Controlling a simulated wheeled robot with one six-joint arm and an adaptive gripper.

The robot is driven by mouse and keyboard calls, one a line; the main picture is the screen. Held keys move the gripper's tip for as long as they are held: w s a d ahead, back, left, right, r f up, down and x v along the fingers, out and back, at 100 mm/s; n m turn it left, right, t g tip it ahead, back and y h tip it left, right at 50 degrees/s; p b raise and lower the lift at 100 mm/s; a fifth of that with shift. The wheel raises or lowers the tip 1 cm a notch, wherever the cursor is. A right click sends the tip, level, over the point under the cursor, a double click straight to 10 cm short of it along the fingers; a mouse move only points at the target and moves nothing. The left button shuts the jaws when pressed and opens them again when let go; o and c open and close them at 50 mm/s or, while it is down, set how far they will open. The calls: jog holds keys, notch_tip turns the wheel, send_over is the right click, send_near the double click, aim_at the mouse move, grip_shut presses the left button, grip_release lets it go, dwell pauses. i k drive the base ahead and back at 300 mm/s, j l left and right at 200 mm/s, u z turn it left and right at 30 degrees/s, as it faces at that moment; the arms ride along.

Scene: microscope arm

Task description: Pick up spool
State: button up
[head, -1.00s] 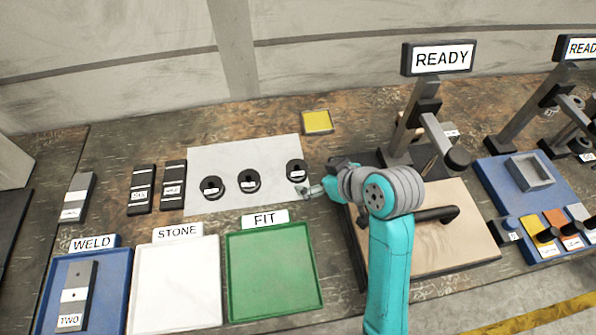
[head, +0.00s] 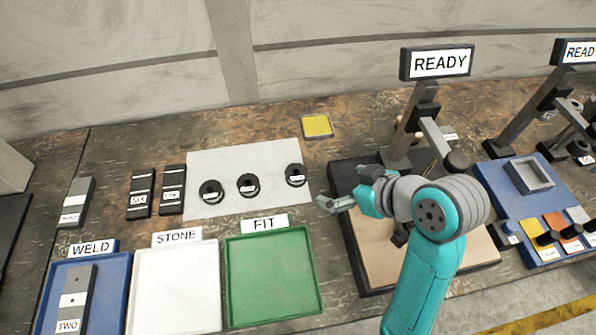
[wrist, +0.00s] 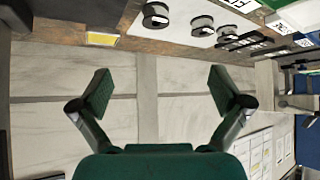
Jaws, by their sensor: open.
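Three black spools with white labels stand in a row on a white sheet (head: 240,207): a left spool (head: 211,191), a middle spool (head: 248,184) and a right spool (head: 295,175). The labels are too small to read. My gripper (head: 326,203) is to the right of the sheet, near its right edge, apart from the spools. In the wrist view my gripper (wrist: 158,88) is open and empty, with the wall between its fingers. The spools show there along the top, one of them (wrist: 156,14) left of the others.
A blue WELD tray (head: 120,285), white STONE tray (head: 177,290) and green FIT tray (head: 272,280) line the front. Dark labelled bars (head: 141,195) lie left of the sheet. A yellow pad (head: 317,125) lies behind. A microscope stand (head: 412,125) with a READY sign rises at right.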

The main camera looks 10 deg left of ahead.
aim_at(296, 173)
jog(key=k+j, duration=0.6)
jog(key=k, duration=0.15)
